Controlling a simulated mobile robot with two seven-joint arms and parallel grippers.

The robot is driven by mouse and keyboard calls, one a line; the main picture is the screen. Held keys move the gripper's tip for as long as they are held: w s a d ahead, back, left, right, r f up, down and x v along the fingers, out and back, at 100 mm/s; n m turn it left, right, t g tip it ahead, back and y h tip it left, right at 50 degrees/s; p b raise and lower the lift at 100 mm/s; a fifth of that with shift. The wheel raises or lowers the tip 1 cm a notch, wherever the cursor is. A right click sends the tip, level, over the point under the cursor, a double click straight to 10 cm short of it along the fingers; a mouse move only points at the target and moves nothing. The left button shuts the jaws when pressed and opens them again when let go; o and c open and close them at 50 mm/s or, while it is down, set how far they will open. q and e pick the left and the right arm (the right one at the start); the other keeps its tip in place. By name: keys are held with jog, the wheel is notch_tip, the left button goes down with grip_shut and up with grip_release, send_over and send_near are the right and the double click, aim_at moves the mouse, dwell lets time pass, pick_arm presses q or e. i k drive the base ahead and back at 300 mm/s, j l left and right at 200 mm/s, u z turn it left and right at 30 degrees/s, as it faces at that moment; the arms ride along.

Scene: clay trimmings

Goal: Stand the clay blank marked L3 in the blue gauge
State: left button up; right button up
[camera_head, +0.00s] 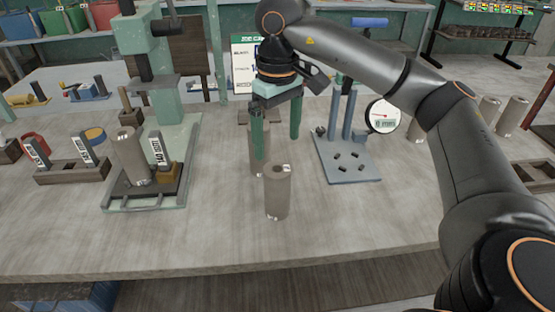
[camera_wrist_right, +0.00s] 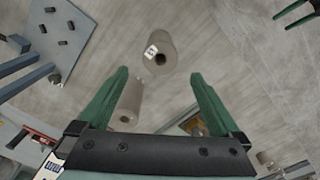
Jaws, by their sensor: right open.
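My right gripper (camera_head: 277,143) is open and empty, pointing down, with its green fingers above and behind a grey-brown clay cylinder (camera_head: 277,197) standing on the table. That cylinder has a hole in its top and a small white label that I cannot read. Another cylinder (camera_head: 257,160) stands behind it, partly hidden by a finger. The wrist view shows the open fingers (camera_wrist_right: 160,73) with one cylinder (camera_wrist_right: 160,48) beyond the tips and another (camera_wrist_right: 128,103) near the left finger. The blue gauge (camera_head: 352,165) stands to the right, empty, with posts and a round dial. A green gripper part, apparently my left (camera_wrist_right: 296,14), shows at the wrist view's corner.
A green press (camera_head: 150,110) at left holds a cylinder (camera_head: 130,158) on its base. A wooden rack (camera_head: 72,172) stands farther left. More cylinders (camera_head: 489,108) stand at right, behind my arm. The table's front (camera_head: 200,245) is clear. A green-framed sign (camera_head: 243,65) stands behind.

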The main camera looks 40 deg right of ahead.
aim_at(349, 163)
jog(key=i+j+z, duration=0.15)
jog(key=j+z, duration=0.15)
jog(key=i+j+z, duration=0.15)
jog(key=j+z, duration=0.15)
jog(key=i+j+z, duration=0.1)
jog(key=j+z, duration=0.2)
jog(key=i+j+z, duration=0.1)
jog(key=j+z, duration=0.15)
jog(key=j, duration=0.15)
